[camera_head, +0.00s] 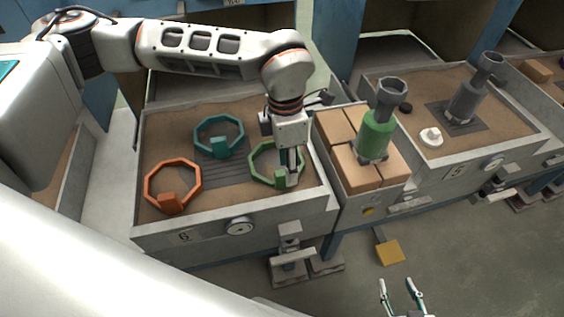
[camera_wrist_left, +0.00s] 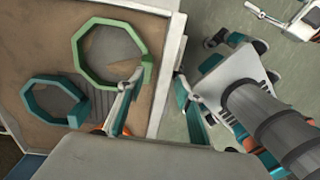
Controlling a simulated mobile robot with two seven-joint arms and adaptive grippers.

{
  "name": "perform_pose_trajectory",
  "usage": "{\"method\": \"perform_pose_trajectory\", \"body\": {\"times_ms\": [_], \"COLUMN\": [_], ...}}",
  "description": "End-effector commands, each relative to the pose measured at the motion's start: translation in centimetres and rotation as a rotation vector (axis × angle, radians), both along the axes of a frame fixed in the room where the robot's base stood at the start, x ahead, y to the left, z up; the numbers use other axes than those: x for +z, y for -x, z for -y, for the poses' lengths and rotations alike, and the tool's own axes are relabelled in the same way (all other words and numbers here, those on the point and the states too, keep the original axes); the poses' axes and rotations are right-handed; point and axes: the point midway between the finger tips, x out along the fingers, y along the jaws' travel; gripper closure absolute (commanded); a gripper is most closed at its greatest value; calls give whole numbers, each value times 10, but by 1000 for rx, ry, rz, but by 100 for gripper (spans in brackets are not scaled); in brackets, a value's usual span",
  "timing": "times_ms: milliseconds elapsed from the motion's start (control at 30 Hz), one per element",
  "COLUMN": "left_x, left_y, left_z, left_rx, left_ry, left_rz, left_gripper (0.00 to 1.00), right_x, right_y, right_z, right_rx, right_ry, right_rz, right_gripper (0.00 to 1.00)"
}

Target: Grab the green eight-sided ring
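The green eight-sided ring (camera_head: 254,163) lies on the sand at the right side of tray 6, its grip block (camera_head: 281,178) toward the front. It also shows in the left wrist view (camera_wrist_left: 78,48), with its block at the right. My left gripper (camera_head: 290,180) points down at the block, partly hiding it. In the left wrist view my left gripper (camera_wrist_left: 158,76) has its fingers spread, one on each side of the block; contact cannot be made out. My right gripper (camera_head: 402,290) is open and empty over the floor at the bottom edge.
A teal ring (camera_head: 200,130) and an orange ring (camera_head: 148,188) lie in the same sand tray (camera_head: 200,224). To the right, a green bottle-like shell (camera_head: 376,137) stands on tan blocks. Another tray holds a grey shell (camera_head: 468,99) and a white knob (camera_head: 432,138).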

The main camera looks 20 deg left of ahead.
Motion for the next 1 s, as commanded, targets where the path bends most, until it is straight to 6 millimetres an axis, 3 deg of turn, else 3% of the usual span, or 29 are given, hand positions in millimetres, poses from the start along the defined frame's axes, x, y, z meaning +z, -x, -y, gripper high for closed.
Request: {"method": "perform_pose_trajectory", "body": {"times_ms": [67,200,533,800,1000], "left_x": [3,-4,-33,-70,-72], "left_y": [-10,-15,-13,-12,-13], "left_z": [-14,-21,-19,-17,-17], "left_rx": [13,20,18,19,19], "left_ry": [-42,-65,-62,-61,-61], "left_rz": [30,44,42,40,44], "left_gripper": [65,65,65,65,65], "right_x": [-1,-2,-8,-14,-9], "right_y": [-1,-1,7,11,5], "right_z": [1,1,0,0,0], "right_rx": [-1,0,1,5,5], "right_ry": [2,2,5,8,9], "right_rz": [2,1,-15,-22,-9], "right_gripper": [60,60,60,60,60]}}
